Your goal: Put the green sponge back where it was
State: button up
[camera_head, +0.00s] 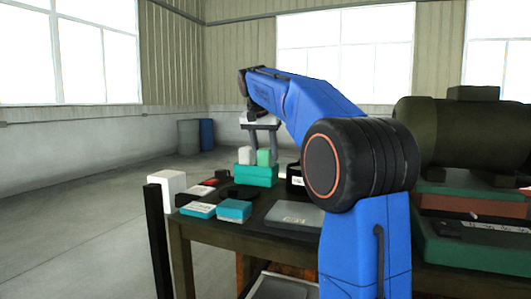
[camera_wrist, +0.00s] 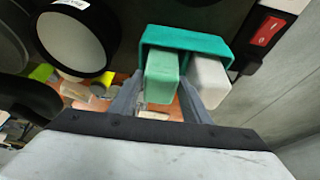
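The green sponge (camera_head: 264,158) stands upright in the teal holder (camera_head: 257,178) on the table, beside a white block (camera_head: 246,155). In the wrist view the green sponge (camera_wrist: 161,80) and the white block (camera_wrist: 209,82) stick out of the teal holder (camera_wrist: 186,37). My gripper (camera_head: 262,147) points down just above the holder, its fingers spread. In the wrist view my gripper (camera_wrist: 160,77) has one finger on each side of the green sponge. A gap shows at the left finger; the right finger lies between sponge and white block. Contact there is unclear.
Teal-and-white boxes (camera_head: 234,210), a dark round object (camera_head: 240,191) and a grey flat case (camera_head: 295,215) lie on the table (camera_head: 215,232) near the holder. A white-faced round object (camera_wrist: 75,42) is left of the holder in the wrist view.

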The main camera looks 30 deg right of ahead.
jog(key=v, duration=1.2)
jog(key=shift+r, duration=0.15)
dwell(0.3)
